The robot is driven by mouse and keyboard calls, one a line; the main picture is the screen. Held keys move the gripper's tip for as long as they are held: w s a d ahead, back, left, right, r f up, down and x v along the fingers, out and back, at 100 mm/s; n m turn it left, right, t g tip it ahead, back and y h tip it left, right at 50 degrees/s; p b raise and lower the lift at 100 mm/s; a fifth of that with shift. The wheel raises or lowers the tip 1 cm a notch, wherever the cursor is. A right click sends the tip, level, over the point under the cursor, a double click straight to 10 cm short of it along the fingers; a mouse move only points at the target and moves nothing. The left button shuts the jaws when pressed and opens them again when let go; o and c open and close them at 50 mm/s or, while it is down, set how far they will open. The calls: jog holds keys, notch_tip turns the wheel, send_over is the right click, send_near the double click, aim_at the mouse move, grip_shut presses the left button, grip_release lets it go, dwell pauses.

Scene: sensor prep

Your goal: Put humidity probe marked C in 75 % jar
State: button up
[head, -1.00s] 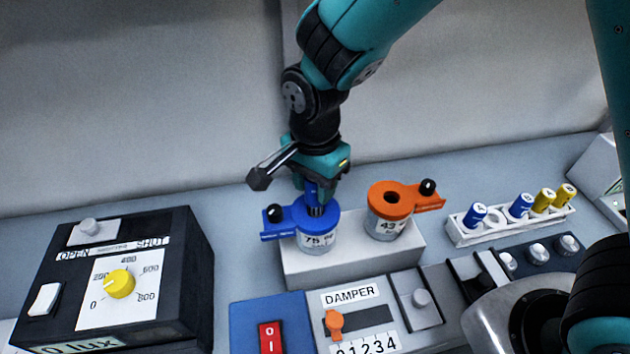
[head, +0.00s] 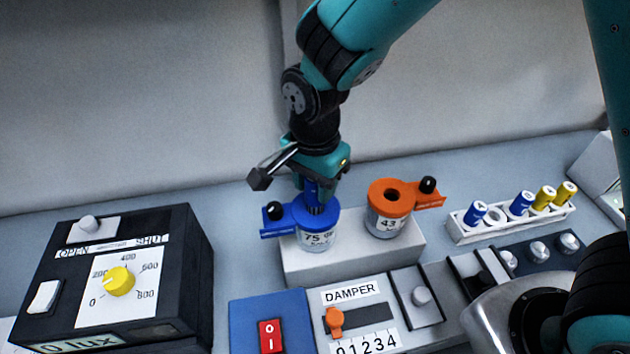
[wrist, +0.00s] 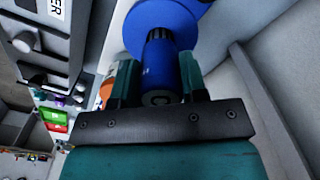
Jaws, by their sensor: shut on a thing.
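My gripper (head: 315,185) is over the 75 % jar (head: 318,236), which has a blue lid with a side tab and black knob. The gripper is shut on a blue probe (wrist: 160,65), upright, its dark lower end at the lid's hole. In the head view the probe's lower part meets the lid; how deep it sits is hard to tell.
A white rack (head: 470,233) at the right holds blue and yellow probes and an empty hole. In front are a DAMPER slider panel (head: 350,318), a red switch (head: 270,335) and a black box with a yellow dial (head: 119,281) at left. The back wall is close behind the arm.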

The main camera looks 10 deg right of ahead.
jog(key=shift+f+b, duration=0.55)
jog(key=shift+f, duration=0.6)
dwell(1.5)
jog(key=o, duration=1.3)
jog(key=shift+r, duration=0.1)
jog(key=shift+r+p, duration=3.45)
jog(key=shift+r, duration=0.55)
jog(key=shift+f, duration=0.1)
